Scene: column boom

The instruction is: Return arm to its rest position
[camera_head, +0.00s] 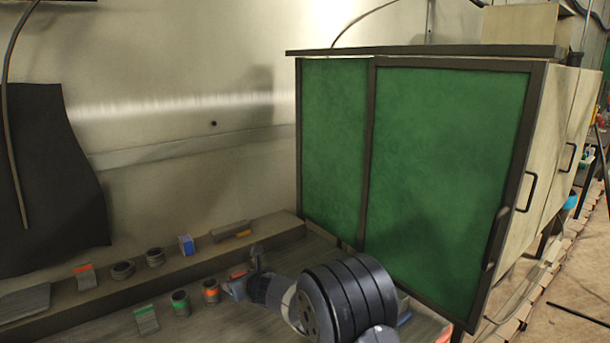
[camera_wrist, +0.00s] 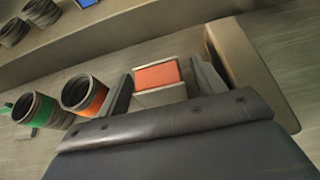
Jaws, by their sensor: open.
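My gripper (camera_head: 246,277) is low over the bench at the left of the green cabinet, at the end of my bent arm. In the wrist view my gripper (camera_wrist: 162,82) has its two dark fingers apart. A light box with an orange top (camera_wrist: 157,76) stands between or just beyond the fingers; I cannot tell whether they touch it. Its orange top also shows in the head view (camera_head: 238,273), partly hidden by my gripper.
An orange-banded cylinder (camera_head: 210,291) and a green-banded cylinder (camera_head: 180,303) stand close to the left of my gripper. A green-striped box (camera_head: 146,319) is farther left. The raised ledge behind holds a blue box (camera_head: 186,245) and dark cylinders (camera_head: 122,270). The green cabinet (camera_head: 445,160) stands close right.

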